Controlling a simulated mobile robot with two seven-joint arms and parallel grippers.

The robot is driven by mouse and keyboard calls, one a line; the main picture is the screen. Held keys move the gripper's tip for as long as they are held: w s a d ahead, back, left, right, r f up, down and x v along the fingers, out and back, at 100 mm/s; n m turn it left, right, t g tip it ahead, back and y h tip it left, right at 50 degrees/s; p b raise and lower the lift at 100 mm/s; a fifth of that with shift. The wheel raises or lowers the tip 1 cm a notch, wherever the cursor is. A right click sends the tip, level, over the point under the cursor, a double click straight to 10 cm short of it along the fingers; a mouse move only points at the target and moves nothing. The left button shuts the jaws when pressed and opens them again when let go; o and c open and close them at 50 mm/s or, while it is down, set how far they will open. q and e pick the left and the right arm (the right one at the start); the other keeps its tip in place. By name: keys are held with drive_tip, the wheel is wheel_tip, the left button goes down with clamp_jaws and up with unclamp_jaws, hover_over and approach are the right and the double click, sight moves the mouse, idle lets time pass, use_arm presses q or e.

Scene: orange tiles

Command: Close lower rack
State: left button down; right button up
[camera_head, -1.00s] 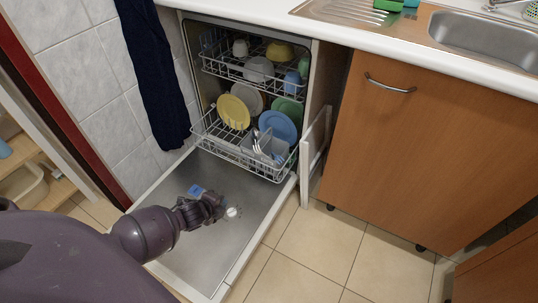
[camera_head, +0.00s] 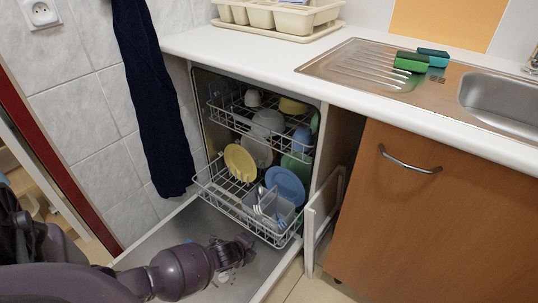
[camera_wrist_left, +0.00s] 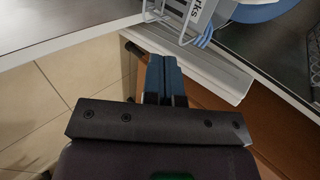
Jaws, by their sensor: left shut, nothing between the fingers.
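The lower rack (camera_head: 280,238) is a white wire rack partly pulled out of the dishwasher, over the open door (camera_head: 236,286). It holds a yellow plate (camera_head: 239,163), a blue plate (camera_head: 285,186) and a grey cutlery basket (camera_head: 262,207). My left gripper (camera_head: 246,244) is shut and empty, over the door just in front of the rack's front side. In the left wrist view its blue fingers (camera_wrist_left: 163,62) point toward the rack wires (camera_wrist_left: 158,12) and the labelled cutlery basket (camera_wrist_left: 199,13); I cannot tell if they touch. My right gripper is out of view.
The upper rack (camera_head: 262,128) with dishes sits inside the dishwasher. A dark towel (camera_head: 152,100) hangs at the left wall. A wooden cabinet (camera_head: 430,210) stands to the right. The counter (camera_head: 240,50) runs above, with sponges (camera_head: 411,62) near the sink.

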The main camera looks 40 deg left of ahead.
sight(270, 233)
use_arm(q)
drive_tip(key=shift+w+a+f+b, duration=0.2)
drive_tip(key=shift+w+f+b, duration=0.5)
drive_tip(key=shift+w, duration=0.7)
drive_tip(key=shift+w+a+f+b, duration=0.15)
drive_tip(key=shift+w+f+b, duration=0.6)
drive_tip(key=shift+w, duration=0.7)
drive_tip(key=shift+w+a+f+b, duration=0.2)
drive_tip(key=shift+w+f+b, duration=0.5)
drive_tip(key=shift+w, duration=0.7)
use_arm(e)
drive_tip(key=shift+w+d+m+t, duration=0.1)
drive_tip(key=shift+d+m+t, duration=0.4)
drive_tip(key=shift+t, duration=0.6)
use_arm(q)
drive_tip(key=shift+w+r, duration=0.1)
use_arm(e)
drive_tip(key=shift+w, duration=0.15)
